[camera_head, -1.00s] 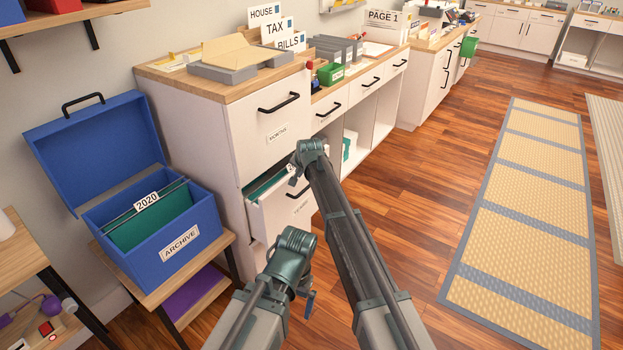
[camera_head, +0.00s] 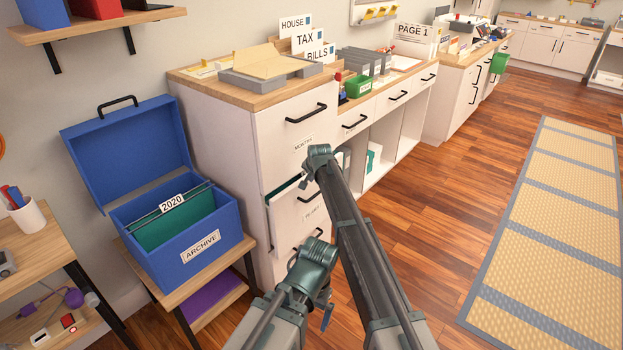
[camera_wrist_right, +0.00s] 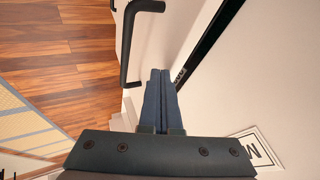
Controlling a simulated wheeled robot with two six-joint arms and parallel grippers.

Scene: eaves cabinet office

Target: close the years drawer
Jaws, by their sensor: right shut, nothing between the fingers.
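The white years drawer (camera_head: 312,216) is the middle drawer of the tall cabinet in the head view. It stands partly out, with a narrow opening along its top left. Its black handle (camera_head: 309,196) is partly hidden by my right arm. In the right wrist view my right gripper (camera_wrist_right: 161,75) is shut and empty, with its fingertips close to the drawer front (camera_wrist_right: 170,40), beside the black handle (camera_wrist_right: 140,30). I cannot tell whether they touch. A dark gap (camera_wrist_right: 207,40) runs between this drawer and the one above.
The months drawer (camera_head: 300,125) above is shut. An open blue archive box (camera_head: 205,250) stands on a small wooden table left of the cabinet. Open shelves (camera_head: 395,140) lie to the right. The wooden floor (camera_head: 440,220) to the right is clear up to the mat.

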